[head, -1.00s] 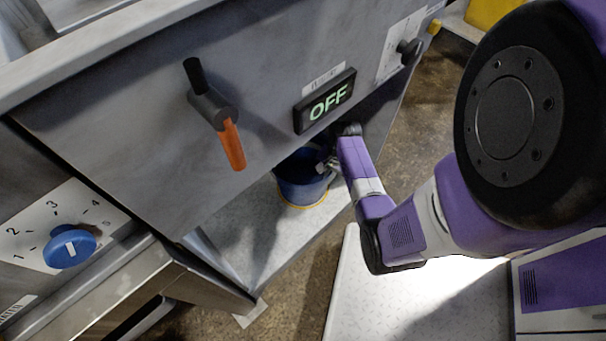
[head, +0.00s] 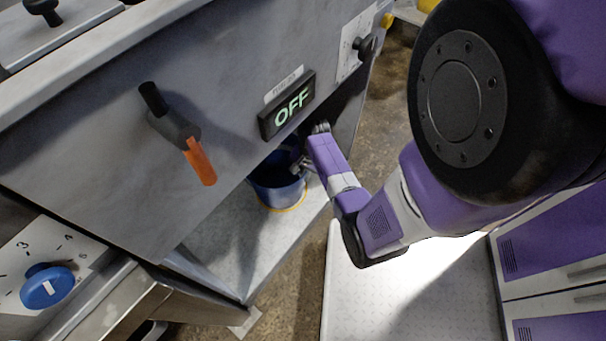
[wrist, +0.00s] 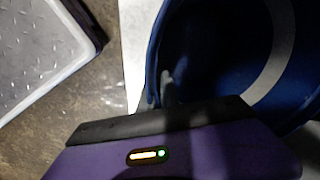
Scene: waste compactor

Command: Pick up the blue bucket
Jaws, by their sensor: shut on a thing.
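The blue bucket (head: 278,186) stands upright on the pale floor of the recess under the compactor's front panel, with a yellow ring around its base. My gripper (head: 302,165) reaches into the recess from the right and is shut on the bucket's near right rim. In the wrist view the bucket (wrist: 152,72) fills the right side, its dark inside and a pale curved band showing. The fingertips there are mostly hidden behind my wrist housing, at the rim.
The compactor panel above carries an orange-handled lever (head: 199,160), a lit OFF display (head: 288,104) and a black knob (head: 366,46). A blue dial (head: 47,288) is at lower left. The panel's lower edge overhangs the bucket.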

